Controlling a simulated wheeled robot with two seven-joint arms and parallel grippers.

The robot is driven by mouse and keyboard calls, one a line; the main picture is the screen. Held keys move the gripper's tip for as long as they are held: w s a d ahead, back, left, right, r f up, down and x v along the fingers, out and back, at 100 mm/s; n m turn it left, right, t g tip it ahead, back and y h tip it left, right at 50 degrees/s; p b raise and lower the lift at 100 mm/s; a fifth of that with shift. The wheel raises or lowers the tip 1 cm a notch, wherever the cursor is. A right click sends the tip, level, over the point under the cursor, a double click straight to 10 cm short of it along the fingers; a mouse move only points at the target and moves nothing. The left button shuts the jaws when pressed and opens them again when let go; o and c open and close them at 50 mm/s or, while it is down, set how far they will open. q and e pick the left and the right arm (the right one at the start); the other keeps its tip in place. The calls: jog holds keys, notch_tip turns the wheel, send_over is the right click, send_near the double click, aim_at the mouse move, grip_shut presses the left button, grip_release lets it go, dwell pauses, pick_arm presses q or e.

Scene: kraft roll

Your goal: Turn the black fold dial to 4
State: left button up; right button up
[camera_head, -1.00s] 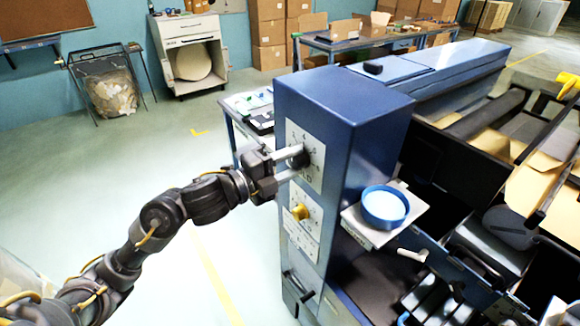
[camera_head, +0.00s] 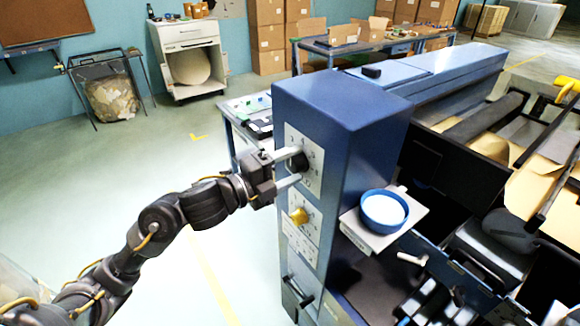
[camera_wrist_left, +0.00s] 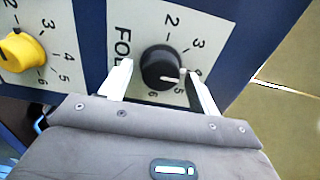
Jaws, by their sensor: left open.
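The black fold dial (camera_head: 299,163) is on a white scale plate on the front of the blue cabinet. In the left wrist view the dial (camera_wrist_left: 158,63) shows a white pointer directed to the right, at the right finger. Numerals 2, 3, 5 and 6 show around it; the mark between 3 and 5 is mostly hidden by that finger. My left gripper (camera_head: 290,168) is open, with one finger on each side of the dial; it also shows in the left wrist view (camera_wrist_left: 160,82). I cannot tell whether the fingers touch the dial. My right gripper is not in view.
A yellow knob (camera_head: 299,216) with its own scale sits below the black dial; it is at left in the wrist view (camera_wrist_left: 22,50). A blue round dish (camera_head: 384,208) on a small shelf is to the right of the cabinet (camera_head: 335,110).

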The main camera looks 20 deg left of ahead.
pick_arm(q)
jog(key=v, duration=1)
jog(key=shift+s, duration=0.25)
jog(key=shift+a, duration=0.2)
